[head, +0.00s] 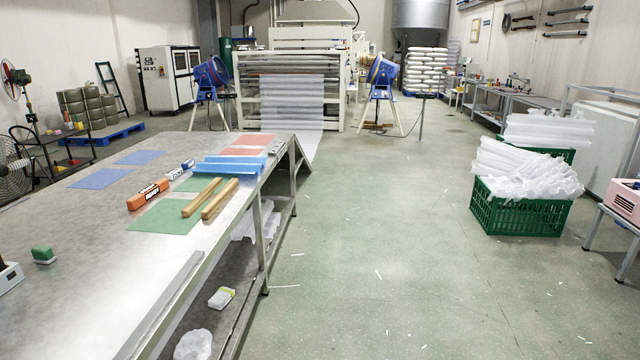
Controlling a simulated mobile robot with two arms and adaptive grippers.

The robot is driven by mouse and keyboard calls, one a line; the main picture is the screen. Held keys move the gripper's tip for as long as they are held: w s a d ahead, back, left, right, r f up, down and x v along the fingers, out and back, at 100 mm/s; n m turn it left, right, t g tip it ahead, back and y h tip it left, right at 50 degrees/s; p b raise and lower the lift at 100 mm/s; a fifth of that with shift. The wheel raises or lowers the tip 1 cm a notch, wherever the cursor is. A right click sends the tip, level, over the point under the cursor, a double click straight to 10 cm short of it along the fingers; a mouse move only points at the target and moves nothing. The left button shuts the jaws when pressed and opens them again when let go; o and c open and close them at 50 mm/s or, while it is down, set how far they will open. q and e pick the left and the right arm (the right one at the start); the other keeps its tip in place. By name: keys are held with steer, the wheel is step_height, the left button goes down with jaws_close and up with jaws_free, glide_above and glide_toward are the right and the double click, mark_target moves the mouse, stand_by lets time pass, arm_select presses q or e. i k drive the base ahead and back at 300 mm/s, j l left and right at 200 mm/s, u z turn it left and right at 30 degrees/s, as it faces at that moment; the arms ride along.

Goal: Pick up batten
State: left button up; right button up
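Two wooden battens lie side by side on a table in the head view. Neither batten is covered by anything. Neither of my grippers is in view.
The metal table (90,235) fills the left. An orange box (148,194) lies left of the battens, blue corrugated sheets (232,166) behind them. A green block (43,255) sits nearer me. Green crates (520,214) stand on the right; the floor between is open.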

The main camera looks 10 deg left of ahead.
mark_target(201, 198)
steer(key=i+l, duration=0.1)
steer(key=i, duration=2.05)
steer(key=j+u, duration=0.05)
steer(key=j, duration=0.05)
